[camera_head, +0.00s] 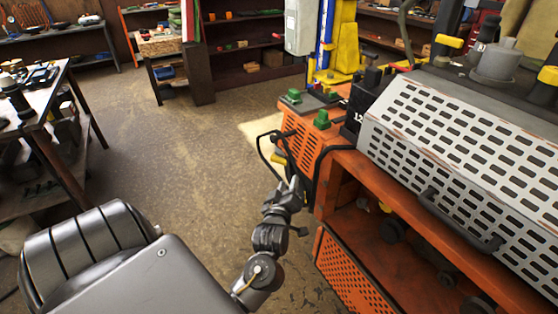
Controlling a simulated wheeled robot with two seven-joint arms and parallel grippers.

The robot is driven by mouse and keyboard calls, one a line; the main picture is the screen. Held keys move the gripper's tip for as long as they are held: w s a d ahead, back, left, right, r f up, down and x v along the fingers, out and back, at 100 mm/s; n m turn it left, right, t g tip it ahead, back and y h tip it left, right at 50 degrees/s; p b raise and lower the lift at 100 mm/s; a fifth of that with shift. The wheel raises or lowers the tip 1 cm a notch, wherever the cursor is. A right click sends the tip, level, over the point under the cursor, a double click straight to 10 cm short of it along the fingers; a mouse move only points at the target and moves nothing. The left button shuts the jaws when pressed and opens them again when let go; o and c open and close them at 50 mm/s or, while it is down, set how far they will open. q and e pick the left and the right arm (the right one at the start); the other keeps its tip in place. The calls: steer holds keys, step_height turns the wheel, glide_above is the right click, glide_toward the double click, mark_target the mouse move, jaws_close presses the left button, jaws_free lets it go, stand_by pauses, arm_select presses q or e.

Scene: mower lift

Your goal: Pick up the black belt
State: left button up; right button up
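A thin black loop (262,152) hangs at the near left end of the orange cart. It may be the black belt, but I cannot tell it surely from a cart handle or cable. Another black curved strip (318,172) runs down the cart's corner, possibly part of the same thing. My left gripper (286,186) is beside the cart's end, just below the loop and between the two black curves. Its fingers point up toward them. I cannot tell whether it touches them or whether its fingers are apart. My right gripper is out of view.
The orange cart (345,192) carries a perforated grey metal cover (450,150) and green-topped parts (322,119). A workbench (40,98) stands at left, shelves (240,45) at the back. A yellow and blue lift post (335,45) stands behind the cart. The floor between is clear.

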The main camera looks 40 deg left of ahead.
mark_target(293, 162)
arm_select(q)
steer(key=x, duration=0.2)
steer(key=p+x, duration=0.1)
steer(key=x, duration=0.1)
steer(key=r+x, duration=0.1)
steer(key=x, duration=0.1)
steer(key=shift+a+p, duration=0.3)
steer(key=shift+a, duration=0.05)
steer(key=p+x, duration=0.1)
steer(key=x, duration=0.2)
steer(key=shift+w+a+r, duration=0.15)
steer(key=shift+w, duration=0.2)
steer(key=shift+w+a+p, duration=0.3)
steer(key=shift+w+p, duration=0.05)
steer(key=shift+w, duration=0.05)
jaws_close()
